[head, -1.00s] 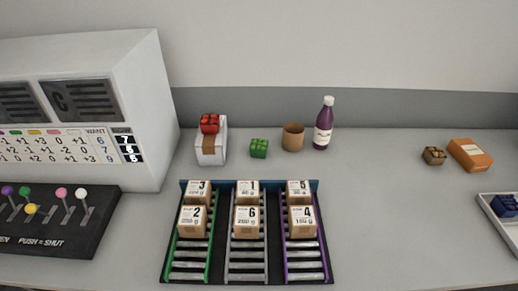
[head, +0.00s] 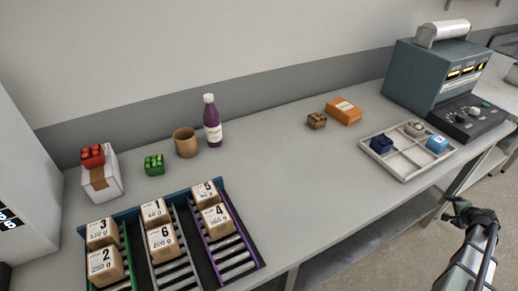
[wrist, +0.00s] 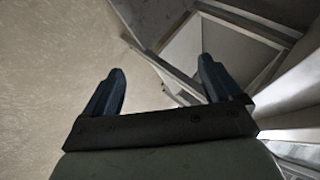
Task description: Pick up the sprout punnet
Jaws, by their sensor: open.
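A small green punnet (head: 154,164), by its colour probably the sprout punnet, sits on the worktop in the head view. It stands between a white box and a brown cup. My gripper (head: 462,208) is at the right, in front of the bench and far from the green punnet. In the wrist view my gripper (wrist: 161,72) is open, with nothing between its fingers; it faces the floor and bench frame.
A sectioned tray (head: 405,164) lies near the bench's front edge, beside a grey machine (head: 440,75). A rack (head: 255,262) of numbered cartons is at front left. A purple bottle (head: 212,125), brown cup (head: 186,146) and white box (head: 101,182) stand behind it. The middle worktop is clear.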

